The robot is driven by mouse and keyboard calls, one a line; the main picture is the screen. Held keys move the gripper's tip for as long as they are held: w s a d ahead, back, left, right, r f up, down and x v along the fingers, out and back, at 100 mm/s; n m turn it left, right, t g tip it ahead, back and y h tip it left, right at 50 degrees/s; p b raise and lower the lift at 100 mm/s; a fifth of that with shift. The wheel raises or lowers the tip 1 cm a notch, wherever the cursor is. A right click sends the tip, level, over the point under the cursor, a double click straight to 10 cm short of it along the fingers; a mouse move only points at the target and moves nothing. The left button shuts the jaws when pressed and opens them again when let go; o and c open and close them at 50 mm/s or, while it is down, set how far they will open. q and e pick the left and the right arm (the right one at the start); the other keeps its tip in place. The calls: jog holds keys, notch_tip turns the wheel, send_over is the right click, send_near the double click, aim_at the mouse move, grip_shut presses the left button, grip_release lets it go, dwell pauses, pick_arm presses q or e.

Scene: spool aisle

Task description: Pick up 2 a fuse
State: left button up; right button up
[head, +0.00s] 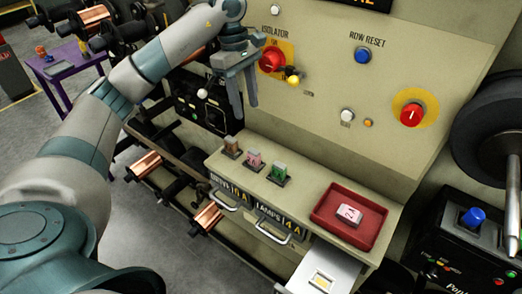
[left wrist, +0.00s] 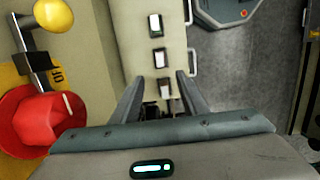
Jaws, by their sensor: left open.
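Three fuses stand in a row on the ledge: a brown one (head: 231,146), a pink one (head: 254,160) and a green one (head: 278,172). Another pink-and-white block (head: 349,214), probably a fuse, lies in the red tray (head: 322,213). Its marking is too small to read surely. My left gripper (head: 243,108) is open and empty, pointing down above the ledge near the brown fuse. The left wrist view shows three pale-topped blocks in a row, the nearest (left wrist: 165,88) between the fingers (left wrist: 158,84). My right gripper is not in view.
The panel behind carries a red isolator knob (head: 271,59) with a yellow-tipped part, a blue button (head: 362,55) and another red knob (head: 411,114). Labelled drawers with handles are below the ledge; an open drawer (head: 298,280) juts out at the bottom right. A black spool stands at right.

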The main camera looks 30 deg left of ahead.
pick_arm(q)
jog(key=shift+s+a+r, duration=0.15)
jog(key=shift+s+r, duration=0.05)
jog(key=shift+s, duration=0.05)
jog(key=shift+f, duration=0.1)
jog(key=p, duration=0.5)
send_over(253, 151)
jog(key=f, duration=1)
jog(key=shift+a+f, duration=0.35)
jog(key=shift+a, duration=0.05)
jog(key=shift+f, duration=0.65)
jog(key=shift+d, duration=0.1)
